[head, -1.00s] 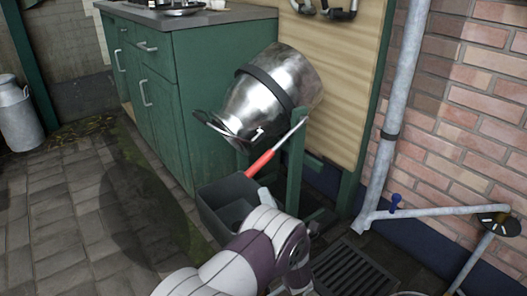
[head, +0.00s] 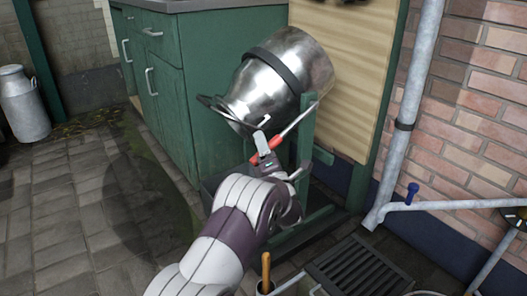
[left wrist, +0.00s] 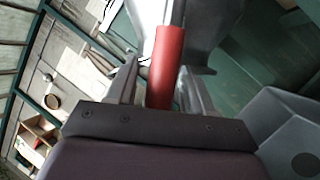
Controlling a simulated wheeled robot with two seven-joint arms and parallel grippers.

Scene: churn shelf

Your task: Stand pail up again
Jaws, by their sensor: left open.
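A shiny metal pail (head: 288,68), shaped like a churn, lies tilted in a green stand (head: 307,128), with its narrower neck end low and to the left. A dark band runs around it. A lever with a red grip (head: 255,162) comes down beside the stand. My left gripper (head: 279,160) is at this grip. In the left wrist view the red grip (left wrist: 165,65) lies between the two open fingers; whether they touch it I cannot tell. My right gripper is not in view.
A grey bin (left wrist: 285,125) is beside the gripper, mostly hidden by my arm in the head view. A green cabinet (head: 165,85) stands behind left. A pipe (head: 408,110) and floor grate (head: 360,268) are at right.

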